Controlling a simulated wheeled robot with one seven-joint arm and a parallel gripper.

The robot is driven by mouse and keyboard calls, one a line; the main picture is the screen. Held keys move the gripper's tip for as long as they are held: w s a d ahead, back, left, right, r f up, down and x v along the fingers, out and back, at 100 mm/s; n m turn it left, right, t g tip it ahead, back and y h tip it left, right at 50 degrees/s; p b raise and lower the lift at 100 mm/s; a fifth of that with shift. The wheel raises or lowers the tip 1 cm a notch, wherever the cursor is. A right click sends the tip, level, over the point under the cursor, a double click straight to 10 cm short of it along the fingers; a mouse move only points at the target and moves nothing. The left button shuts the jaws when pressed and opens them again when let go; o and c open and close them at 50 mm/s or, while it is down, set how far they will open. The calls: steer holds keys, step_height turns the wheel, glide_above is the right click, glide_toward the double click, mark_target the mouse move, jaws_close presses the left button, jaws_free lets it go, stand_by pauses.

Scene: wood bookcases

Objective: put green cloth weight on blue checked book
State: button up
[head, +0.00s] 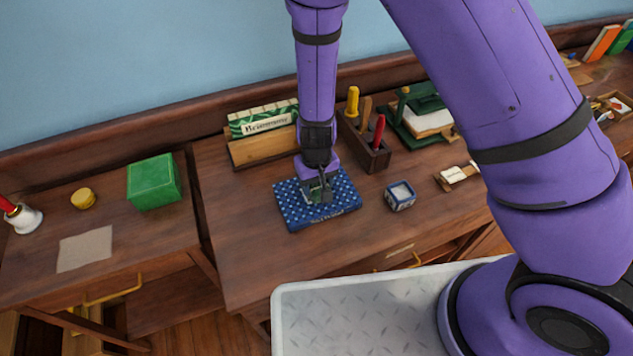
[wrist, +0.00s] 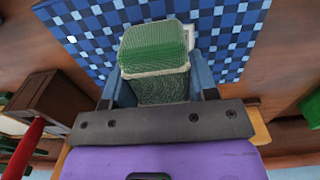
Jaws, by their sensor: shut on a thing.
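The blue checked book (head: 293,214) lies flat on the wooden desk, below my gripper (head: 318,190). It also fills much of the upper wrist view (wrist: 95,38). The green cloth weight (wrist: 155,45) is a small green block with a pale band, between my fingers in the wrist view. My gripper (wrist: 158,92) is shut on it. The weight is over the book; I cannot tell whether its underside touches the cover. In the head view the weight is mostly hidden by my gripper.
A wooden rack with a green sign (head: 262,120) stands behind the book. A tool holder (head: 372,155) with yellow and red handles stands behind right. A small blue-white box (head: 400,196) is right of the book. A green box (head: 153,182) stands on the left desk.

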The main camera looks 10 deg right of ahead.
steer(key=o, duration=1.3)
steer(key=shift+f, duration=0.15)
step_height(320, 180, up, 12)
steer(key=shift+r, duration=0.2)
steer(key=shift+r, duration=0.1)
steer(key=s+d+r+m+t+y, duration=0.1)
steer(key=s+d+r, duration=0.1)
steer(key=d+r, duration=0.6)
steer(key=s+d+r+t+y, duration=0.15)
steer(key=d+r, duration=0.25)
steer(key=r, duration=0.9)
steer(key=s+d+r+t, duration=0.1)
steer(key=s+d+r, duration=0.2)
steer(key=s+d, duration=0.1)
steer(key=s+d+r+m+h, duration=0.1)
steer(key=s+d+r, duration=0.3)
steer(key=s, duration=0.2)
steer(key=s+d+r+m+t+h, duration=0.1)
steer(key=s+d+r, duration=0.3)
steer(key=s, duration=0.1)
steer(key=shift+d+r+t+h, duration=0.15)
steer(key=shift+d+t+h, duration=0.1)
steer(key=shift+d+t, duration=0.1)
